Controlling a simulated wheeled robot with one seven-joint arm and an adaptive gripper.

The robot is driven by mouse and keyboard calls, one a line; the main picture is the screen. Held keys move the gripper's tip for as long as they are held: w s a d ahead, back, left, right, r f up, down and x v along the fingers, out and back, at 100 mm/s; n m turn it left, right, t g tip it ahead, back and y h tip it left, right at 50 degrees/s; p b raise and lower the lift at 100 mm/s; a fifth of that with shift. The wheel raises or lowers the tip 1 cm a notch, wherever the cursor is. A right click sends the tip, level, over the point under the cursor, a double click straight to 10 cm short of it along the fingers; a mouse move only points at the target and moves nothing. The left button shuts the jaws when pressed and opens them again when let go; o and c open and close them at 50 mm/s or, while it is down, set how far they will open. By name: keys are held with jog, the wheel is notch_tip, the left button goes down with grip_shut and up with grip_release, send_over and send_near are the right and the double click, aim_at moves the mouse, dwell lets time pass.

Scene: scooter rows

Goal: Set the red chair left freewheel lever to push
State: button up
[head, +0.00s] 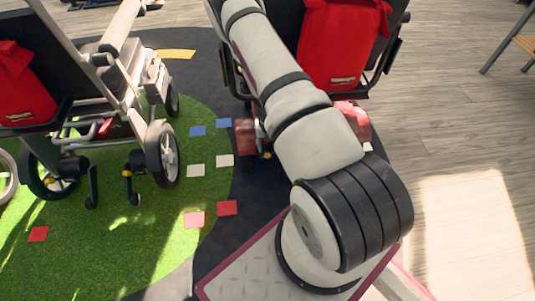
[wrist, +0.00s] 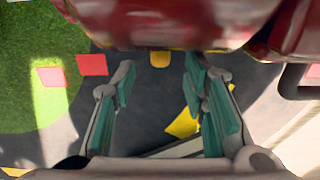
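The red chair shows in the head view as a dark seat back with a red bag (head: 343,45) and red base housings (head: 245,138) low down, partly hidden behind my arm. A small yellow-orange tip (head: 267,155) sits by the left housing; it may be the left freewheel lever. In the wrist view a blurred red housing (wrist: 170,22) fills the top, with a small yellow piece (wrist: 160,60) just below it. My gripper (wrist: 160,82) has its two teal fingers wide apart, with nothing held between them. The yellow piece lies beyond the gap. The lever's setting cannot be told.
A second grey chair (head: 110,90) with a red bag stands at the left on green turf (head: 120,230). Coloured floor squares (head: 227,208) lie between the chairs. A yellow floor patch (wrist: 183,122) shows below my fingers.

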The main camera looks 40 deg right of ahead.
aim_at(268, 155)
jog(key=shift+f+b, duration=0.6)
jog(key=shift+f, duration=1.5)
grip_shut()
